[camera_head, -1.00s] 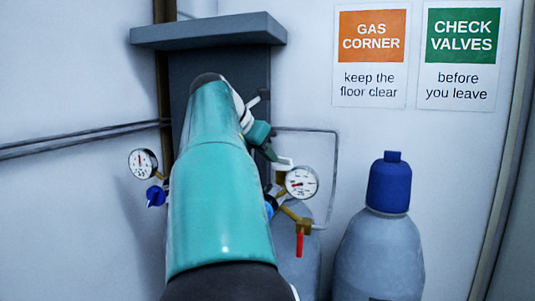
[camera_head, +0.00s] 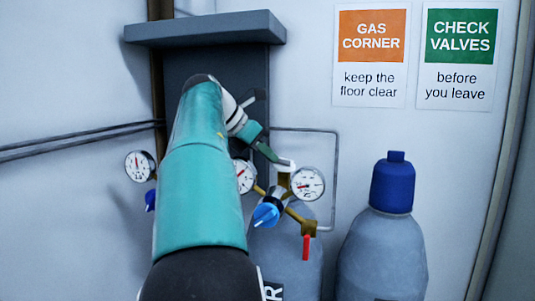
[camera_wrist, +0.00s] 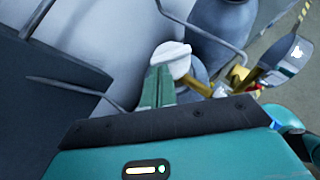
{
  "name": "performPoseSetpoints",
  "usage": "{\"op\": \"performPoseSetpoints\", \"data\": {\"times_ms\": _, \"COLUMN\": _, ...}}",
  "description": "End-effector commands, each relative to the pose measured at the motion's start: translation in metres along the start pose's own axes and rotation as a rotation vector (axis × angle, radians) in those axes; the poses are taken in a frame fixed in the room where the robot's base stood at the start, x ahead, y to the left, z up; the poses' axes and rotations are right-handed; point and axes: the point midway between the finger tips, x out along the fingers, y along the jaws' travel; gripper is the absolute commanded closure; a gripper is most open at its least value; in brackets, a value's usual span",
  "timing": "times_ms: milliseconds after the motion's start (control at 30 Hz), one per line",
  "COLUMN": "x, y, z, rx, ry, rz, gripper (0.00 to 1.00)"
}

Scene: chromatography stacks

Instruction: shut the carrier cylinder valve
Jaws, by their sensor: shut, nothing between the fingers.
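The cylinder (camera_head: 284,252) is grey and stands behind my arm, its label mostly hidden except for an ending "R". Its white valve handwheel (camera_head: 287,165) sits on top, above a brass regulator (camera_head: 299,214). The handwheel also shows in the wrist view (camera_wrist: 172,57), as a round white cap. My gripper (camera_head: 272,155) is shut, with its green fingers together and nothing between them. The fingertips (camera_wrist: 159,72) are at the handwheel's near left side; I cannot tell whether they touch it.
A blue knob (camera_head: 265,215), two gauges (camera_head: 308,183) (camera_head: 244,176) and a red lever (camera_head: 306,247) crowd below the handwheel. A blue-capped cylinder (camera_head: 383,245) stands at right. Another gauge (camera_head: 138,166) is at left. A grey shelf (camera_head: 205,30) overhangs my arm.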

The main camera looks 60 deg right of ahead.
Motion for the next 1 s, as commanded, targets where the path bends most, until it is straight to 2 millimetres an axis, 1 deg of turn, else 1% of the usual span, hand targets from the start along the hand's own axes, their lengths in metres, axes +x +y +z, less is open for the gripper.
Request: {"op": "performPoseSetpoints", "data": {"times_ms": 1000, "x": 0.015, "y": 0.016, "z": 0.015, "rx": -0.007, "ry": -0.001, "rz": 0.010, "gripper": 1.00}}
